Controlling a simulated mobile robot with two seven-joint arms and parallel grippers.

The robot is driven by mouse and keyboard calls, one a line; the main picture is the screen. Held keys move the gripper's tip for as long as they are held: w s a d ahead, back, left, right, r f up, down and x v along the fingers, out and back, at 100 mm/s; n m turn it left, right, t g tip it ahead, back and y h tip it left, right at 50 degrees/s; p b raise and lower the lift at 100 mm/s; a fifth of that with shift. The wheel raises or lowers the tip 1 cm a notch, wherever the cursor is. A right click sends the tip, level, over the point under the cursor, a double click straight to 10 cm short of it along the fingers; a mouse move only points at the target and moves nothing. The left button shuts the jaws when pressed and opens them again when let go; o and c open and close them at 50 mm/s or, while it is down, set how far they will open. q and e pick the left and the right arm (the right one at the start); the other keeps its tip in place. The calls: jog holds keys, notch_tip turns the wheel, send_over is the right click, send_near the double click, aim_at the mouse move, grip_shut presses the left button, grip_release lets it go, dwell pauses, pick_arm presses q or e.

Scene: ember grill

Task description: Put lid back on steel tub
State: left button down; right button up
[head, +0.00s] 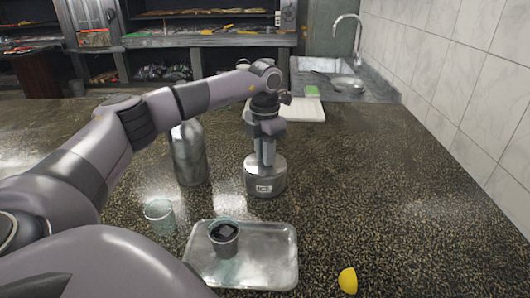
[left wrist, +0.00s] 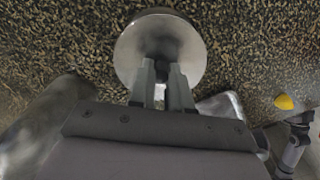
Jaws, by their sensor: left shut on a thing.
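The steel tub (head: 265,187) stands upright on the speckled counter, with an ICE label on its front. My left gripper (head: 265,162) points down over the tub's top. In the left wrist view the round steel lid (left wrist: 190,62) lies under my left gripper (left wrist: 163,75). The fingers are shut on the lid's dark knob (left wrist: 160,42). The lid is at the tub's mouth and looks level; I cannot tell if it is fully seated. The inside of the tub is hidden.
A steel bottle (head: 188,155) stands close left of the tub. In front are a metal tray (head: 275,262) with a dark-filled cup (head: 224,240) and a clear glass (head: 159,216). A lemon piece (head: 347,281) lies front right. A white board (head: 300,111) lies behind. The counter's right is clear.

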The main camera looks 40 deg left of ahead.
dwell(0.3)
pick_arm(q)
jog(key=c, duration=0.5)
grip_release()
jog(key=shift+r, duration=3.5)
grip_shut()
jog(key=shift+f, duration=0.15)
